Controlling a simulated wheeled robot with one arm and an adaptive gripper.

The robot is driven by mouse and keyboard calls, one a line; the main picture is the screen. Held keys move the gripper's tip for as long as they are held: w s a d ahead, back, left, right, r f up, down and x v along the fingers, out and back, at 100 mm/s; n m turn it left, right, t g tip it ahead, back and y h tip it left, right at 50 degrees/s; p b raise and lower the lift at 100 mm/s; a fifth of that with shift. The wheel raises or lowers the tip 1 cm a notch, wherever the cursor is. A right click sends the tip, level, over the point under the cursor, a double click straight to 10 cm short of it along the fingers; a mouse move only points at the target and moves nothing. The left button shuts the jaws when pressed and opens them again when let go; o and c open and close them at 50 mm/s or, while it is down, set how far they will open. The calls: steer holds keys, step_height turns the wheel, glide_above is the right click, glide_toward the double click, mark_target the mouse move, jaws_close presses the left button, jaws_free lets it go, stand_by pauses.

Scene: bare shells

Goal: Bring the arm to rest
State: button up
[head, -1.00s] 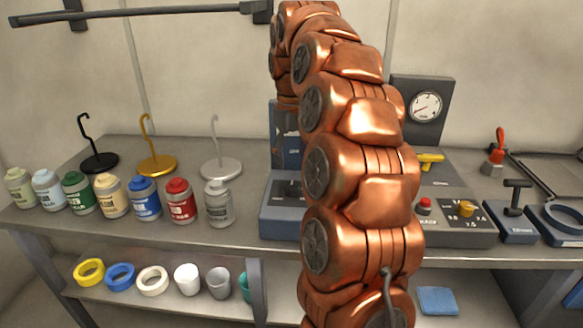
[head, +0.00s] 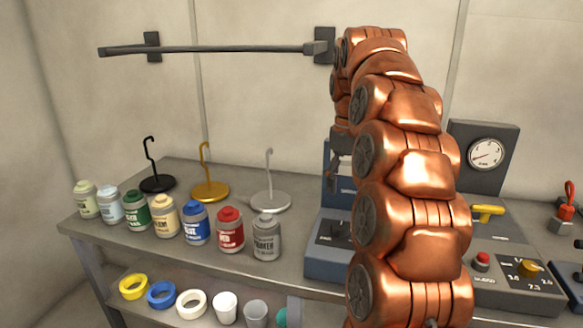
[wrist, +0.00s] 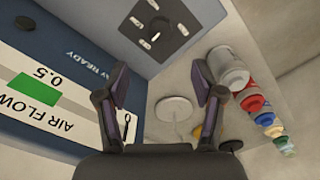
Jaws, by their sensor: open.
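My copper arm (head: 410,180) rises in front of the bench and bends over at its top. My gripper (head: 338,160) hangs at the arm's far end, small and partly hidden by the arm, in front of a blue machine (head: 330,262). In the wrist view my gripper (wrist: 160,88) has its two dark fingers spread wide apart, with nothing between them. Past the fingers lies the round base of the silver hook stand (wrist: 175,108).
A row of several bottles stands at the bench's left, from pale green (head: 86,201) to grey (head: 266,238). Hook stands (head: 209,190) stand behind them. A wall rail (head: 210,49) runs above. A gauge box (head: 486,155) stands right. An AIR FLOW panel (wrist: 45,100) is close on the wrist view's left.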

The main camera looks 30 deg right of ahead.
steer(key=shift+a, duration=0.1)
steer(key=s+a+p, duration=0.2)
steer(key=s+a, duration=0.3)
steer(key=a, duration=0.4)
steer(key=s+a+f+g+p, duration=0.1)
steer(key=s+a+f+p, duration=0.2)
steer(key=s, duration=0.9)
steer(key=s+a+f+m+p, duration=0.1)
steer(key=s+a+f+p, duration=0.1)
steer(key=s+a+f, duration=0.5)
steer(key=s+a, duration=0.2)
steer(key=s, duration=0.4)
steer(key=shift+s+a+f+g+p, duration=0.2)
steer(key=shift+s+f+g+p, duration=0.1)
steer(key=shift+f+g+p, duration=0.1)
